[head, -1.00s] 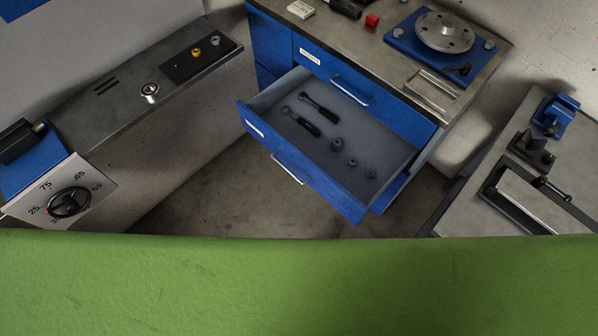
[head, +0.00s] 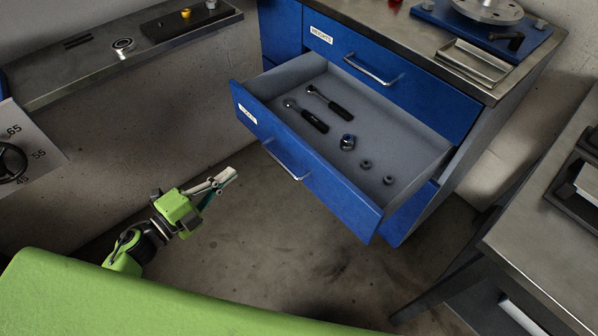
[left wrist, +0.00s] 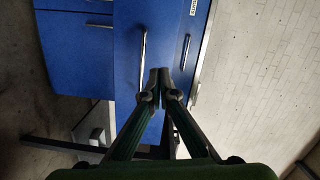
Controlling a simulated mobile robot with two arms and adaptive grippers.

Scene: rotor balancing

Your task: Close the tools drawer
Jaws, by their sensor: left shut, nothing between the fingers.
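The tools drawer (head: 330,170) is blue with a grey inside and stands pulled out from the cabinet. Its silver bar handle (head: 285,161) is on the front panel, beside a white label. Two dark wrenches and several small round parts lie in it. My left gripper (head: 229,176) is shut and empty, in front of and to the left of the drawer front, apart from the handle. In the left wrist view, the shut fingertips (left wrist: 159,75) point at blue drawer fronts, with a handle (left wrist: 143,60) just left of them. My right gripper is not in view.
The weights drawer (head: 400,85) above is shut. A balancing plate (head: 485,10) sits on the cabinet top. A grey bench (head: 60,75) stands at left and a metal table (head: 540,235) at right. The floor before the drawer is clear.

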